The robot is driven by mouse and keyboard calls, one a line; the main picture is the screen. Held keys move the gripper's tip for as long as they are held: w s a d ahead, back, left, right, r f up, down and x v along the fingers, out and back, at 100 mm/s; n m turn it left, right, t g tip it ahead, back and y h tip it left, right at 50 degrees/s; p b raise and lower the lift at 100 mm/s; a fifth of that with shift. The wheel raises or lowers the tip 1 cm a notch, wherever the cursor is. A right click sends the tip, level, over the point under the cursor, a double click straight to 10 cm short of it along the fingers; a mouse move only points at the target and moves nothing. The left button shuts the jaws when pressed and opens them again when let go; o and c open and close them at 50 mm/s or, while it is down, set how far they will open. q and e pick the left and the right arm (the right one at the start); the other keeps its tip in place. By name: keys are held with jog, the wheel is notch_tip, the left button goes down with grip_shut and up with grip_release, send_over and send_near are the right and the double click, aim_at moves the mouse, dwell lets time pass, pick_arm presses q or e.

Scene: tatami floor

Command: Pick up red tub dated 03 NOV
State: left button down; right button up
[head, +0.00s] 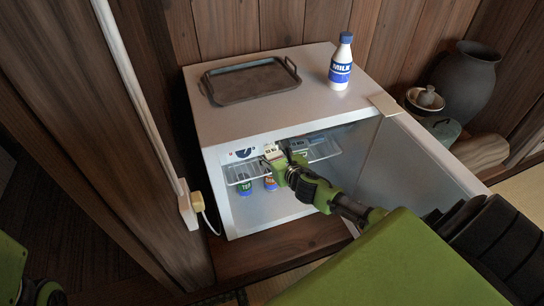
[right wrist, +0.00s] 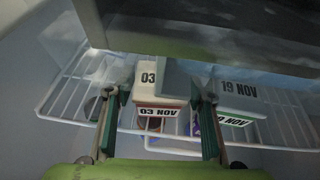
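The tub dated 03 NOV (right wrist: 161,84) is white with a red band and stands on the wire shelf of the small fridge. It shows its date on the top and the front in the right wrist view. My right gripper (right wrist: 158,122) reaches into the fridge with its fingers spread, one on each side of the tub; gaps show between tub and fingers. In the head view the right gripper (head: 283,158) is at the shelf's front and partly hides the tub. Only a bit of my left arm shows at lower left; its gripper is not visible.
A green-banded tub dated 19 NOV (right wrist: 238,98) stands close to the right finger. Cups (head: 244,186) stand below the wire shelf (head: 240,171). A milk bottle (head: 341,62) and a tray (head: 250,82) are on top of the fridge (head: 222,125). The open door (head: 425,165) is at right.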

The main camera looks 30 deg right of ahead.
jog(key=c, duration=0.7)
jog(key=shift+c, duration=0.2)
jog(key=shift+r, duration=0.1)
